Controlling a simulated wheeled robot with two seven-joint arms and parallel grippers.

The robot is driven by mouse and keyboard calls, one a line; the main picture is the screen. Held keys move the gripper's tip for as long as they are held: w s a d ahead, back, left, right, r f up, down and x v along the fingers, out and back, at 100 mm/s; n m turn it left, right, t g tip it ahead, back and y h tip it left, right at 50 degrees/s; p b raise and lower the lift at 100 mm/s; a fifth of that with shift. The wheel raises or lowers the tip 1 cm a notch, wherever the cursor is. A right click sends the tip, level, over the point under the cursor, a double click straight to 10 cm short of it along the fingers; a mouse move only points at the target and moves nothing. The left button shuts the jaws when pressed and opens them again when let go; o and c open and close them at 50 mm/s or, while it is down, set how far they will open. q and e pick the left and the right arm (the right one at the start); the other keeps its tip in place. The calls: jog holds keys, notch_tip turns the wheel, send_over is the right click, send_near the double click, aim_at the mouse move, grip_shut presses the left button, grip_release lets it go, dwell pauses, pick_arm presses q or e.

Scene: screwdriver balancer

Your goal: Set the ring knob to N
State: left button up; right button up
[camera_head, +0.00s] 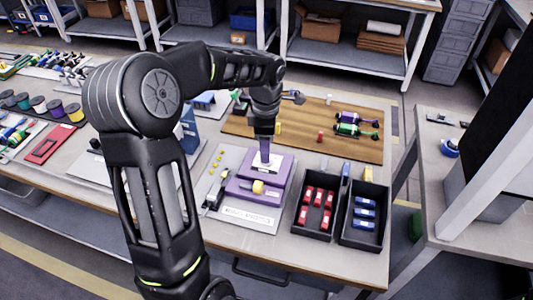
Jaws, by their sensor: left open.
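A purple device (277,192) sits on a light grey board near the middle of the bench. A small yellow part (258,187) sticks out on its lower step. A white plate (268,168) lies on its upper step. I cannot tell which part is the ring knob, and no N mark is readable. My left gripper (265,152) points down over the upper step, just above or at the white plate. It is open; contact cannot be made out, and the gripper hides what lies right behind it. My right gripper is not in view.
Two black bins with red blocks (316,238) and blue blocks (365,202) stand right of the device. A yellow block (368,174) is near them. Screwdrivers (357,124) lie on a wooden board (305,135) behind. Spools (56,107) sit at far left.

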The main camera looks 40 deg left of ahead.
pick_arm(q)
notch_tip(320, 180, down, 4)
jog(key=shift+f, duration=0.1)
jog(key=shift+w, duration=0.1)
grip_shut()
dwell(0.6)
